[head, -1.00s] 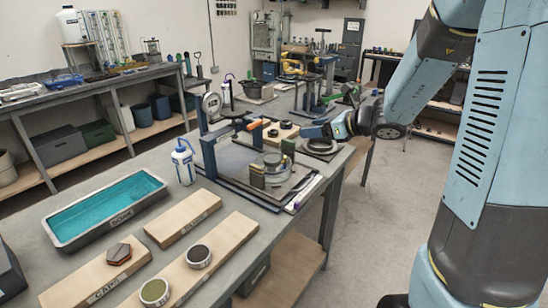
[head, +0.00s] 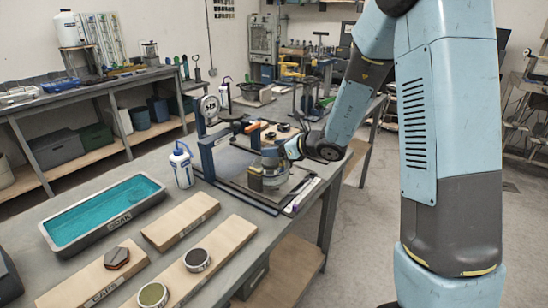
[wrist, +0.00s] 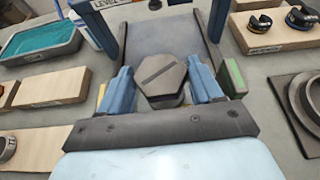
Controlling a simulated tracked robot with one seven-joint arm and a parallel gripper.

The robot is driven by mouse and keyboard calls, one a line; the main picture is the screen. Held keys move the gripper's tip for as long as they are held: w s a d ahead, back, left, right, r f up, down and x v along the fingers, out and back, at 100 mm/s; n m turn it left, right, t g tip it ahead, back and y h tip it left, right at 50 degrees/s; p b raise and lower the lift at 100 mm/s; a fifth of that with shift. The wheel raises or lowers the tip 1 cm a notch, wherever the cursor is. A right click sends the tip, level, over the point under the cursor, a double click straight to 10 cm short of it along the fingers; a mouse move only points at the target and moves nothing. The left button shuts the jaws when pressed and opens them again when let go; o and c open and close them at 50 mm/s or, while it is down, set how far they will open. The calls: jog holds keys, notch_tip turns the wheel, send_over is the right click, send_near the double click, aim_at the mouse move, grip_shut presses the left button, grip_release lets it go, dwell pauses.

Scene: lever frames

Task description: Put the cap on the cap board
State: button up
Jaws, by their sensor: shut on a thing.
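My gripper (head: 276,163) is at the top of the round canister (head: 268,180) in the lever frame on the bench. In the wrist view my gripper (wrist: 164,88) has its two blue fingers on either side of a dark hexagonal cap (wrist: 163,72) with a slot across its top. It is shut on this cap. A grey round part shows just under the cap; whether they touch is unclear. The cap board (head: 70,297), marked CAPS, lies at the front left of the bench. A brown hexagonal cap (head: 117,257) sits on it.
A bare wooden board (head: 180,222) and a board (head: 215,252) with two round pieces lie beside the cap board. A teal soak tray (head: 105,210) and a white bottle (head: 181,165) stand behind them. The lever frame's posts (head: 207,157) rise near my gripper.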

aim_at(274, 163)
jog(key=shift+w+a+f, duration=0.1)
jog(key=shift+a+f, duration=0.05)
jog(key=shift+f, duration=0.7)
jog(key=shift+w+a+f, duration=0.1)
jog(key=shift+a+f, duration=0.05)
jog(key=shift+f, duration=0.65)
jog(key=shift+f, duration=0.15)
jog(key=o, duration=1.3)
jog(key=shift+f, duration=0.1)
